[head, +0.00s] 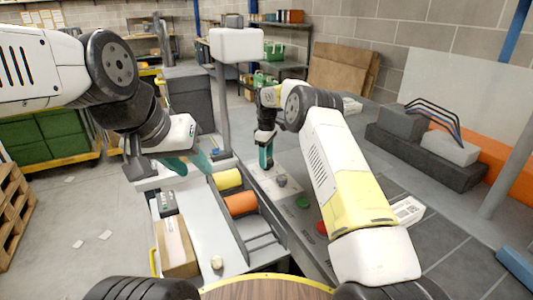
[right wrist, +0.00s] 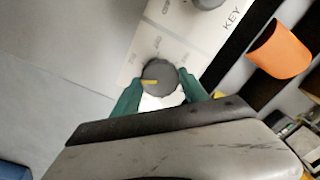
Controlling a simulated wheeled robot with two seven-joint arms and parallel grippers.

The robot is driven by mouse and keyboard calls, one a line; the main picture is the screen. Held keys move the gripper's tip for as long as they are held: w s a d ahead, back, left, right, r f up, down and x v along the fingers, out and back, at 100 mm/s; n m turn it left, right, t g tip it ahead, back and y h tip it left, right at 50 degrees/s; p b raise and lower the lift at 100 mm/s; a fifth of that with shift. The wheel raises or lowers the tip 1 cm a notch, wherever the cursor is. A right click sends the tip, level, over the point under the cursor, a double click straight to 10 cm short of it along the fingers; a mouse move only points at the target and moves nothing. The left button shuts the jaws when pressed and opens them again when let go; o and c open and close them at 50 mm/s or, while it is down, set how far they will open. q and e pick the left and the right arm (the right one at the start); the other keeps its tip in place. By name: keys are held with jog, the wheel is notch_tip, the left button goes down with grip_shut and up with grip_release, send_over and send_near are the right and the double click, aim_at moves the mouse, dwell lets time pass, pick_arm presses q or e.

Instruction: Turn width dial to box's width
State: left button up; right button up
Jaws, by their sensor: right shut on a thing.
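In the right wrist view a round grey dial (right wrist: 160,76) with a yellow pointer sits on a pale panel. Its pointer is toward the left of the picture; the small marks around it are too blurred to read. My right gripper (right wrist: 157,92) has its teal fingers on both sides of the dial, shut on it. In the head view my right gripper (head: 266,157) reaches down to the panel and hides this dial. A brown box (head: 178,250) lies on the machine's bed. My left gripper (head: 188,163) hangs above the bed, teal fingers apart, empty.
Another grey knob (head: 282,181), a green button (head: 302,202) and a red button (head: 321,227) are on the panel. A dark device (head: 167,203) is at the box's far end. Yellow (head: 228,180) and orange (head: 240,203) rolls lie beside the bed. A post stands behind.

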jog(key=n, duration=0.6)
jog(key=shift+r+n, duration=0.1)
jog(key=shift+n, duration=0.2)
jog(key=shift+w, duration=0.1)
dwell(0.3)
jog(key=o, duration=1.4)
jog(key=shift+c, duration=0.2)
notch_tip(320, 180, up, 8)
jog(key=shift+f, duration=0.15)
